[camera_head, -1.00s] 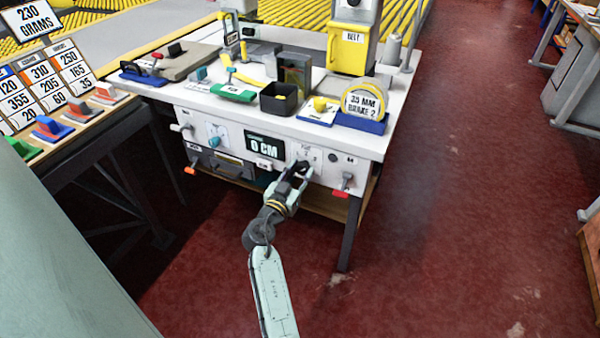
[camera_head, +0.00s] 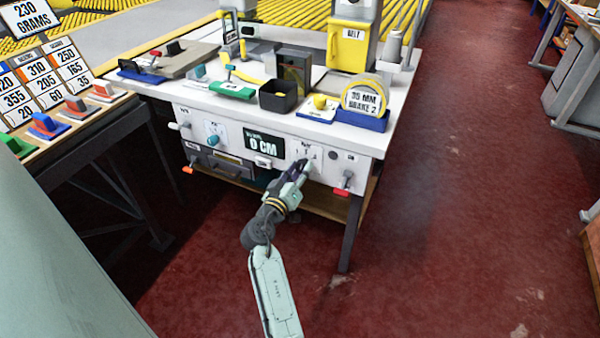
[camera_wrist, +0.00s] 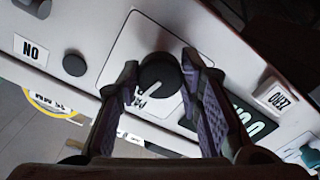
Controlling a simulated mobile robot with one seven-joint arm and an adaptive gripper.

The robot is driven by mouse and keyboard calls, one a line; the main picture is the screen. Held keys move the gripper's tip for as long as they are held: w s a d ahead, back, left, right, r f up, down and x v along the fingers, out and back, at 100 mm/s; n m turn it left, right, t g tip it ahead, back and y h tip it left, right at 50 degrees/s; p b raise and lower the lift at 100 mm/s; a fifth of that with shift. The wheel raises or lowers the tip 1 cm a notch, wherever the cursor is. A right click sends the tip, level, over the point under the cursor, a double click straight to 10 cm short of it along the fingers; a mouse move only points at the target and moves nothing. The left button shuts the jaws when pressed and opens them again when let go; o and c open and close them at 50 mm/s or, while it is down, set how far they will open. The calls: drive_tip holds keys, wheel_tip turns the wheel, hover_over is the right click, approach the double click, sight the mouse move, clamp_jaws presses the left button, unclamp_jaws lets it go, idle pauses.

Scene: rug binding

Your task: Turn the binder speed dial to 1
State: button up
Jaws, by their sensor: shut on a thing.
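The binder speed dial (camera_wrist: 159,73) is a dark round knob with a short white mark, on a white plate (camera_wrist: 120,62) on the machine's front panel. My gripper (camera_wrist: 160,74) has one finger on each side of the dial and is shut on it. The white mark points toward the lower left in the wrist view. Print on the plate below the dial is partly hidden, and I cannot read the dial's setting. In the head view my gripper (camera_head: 301,166) reaches the plate (camera_head: 307,149) right of the display, and its fingers cover the dial.
Near the dial are a "0 CM" display (camera_head: 263,145), a "ZERO" button (camera_wrist: 277,95), a dark round button (camera_wrist: 74,65) and a red-tipped lever (camera_head: 343,186). Above, the white worktop holds a black bin (camera_head: 278,101) and a tape gauge (camera_head: 363,104). Red floor is clear at right.

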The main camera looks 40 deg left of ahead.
drive_tip(key=n+p, duration=0.1)
drive_tip(key=n, duration=0.5)
drive_tip(key=shift+r+n, duration=0.1)
drive_tip(key=shift+n, duration=0.2)
drive_tip(key=n+p, duration=0.2)
drive_tip(key=n, duration=0.2)
drive_tip(key=shift+n, duration=0.4)
drive_tip(key=o, duration=1.2)
drive_tip(key=shift+c, duration=0.2)
drive_tip(key=v, duration=1.2)
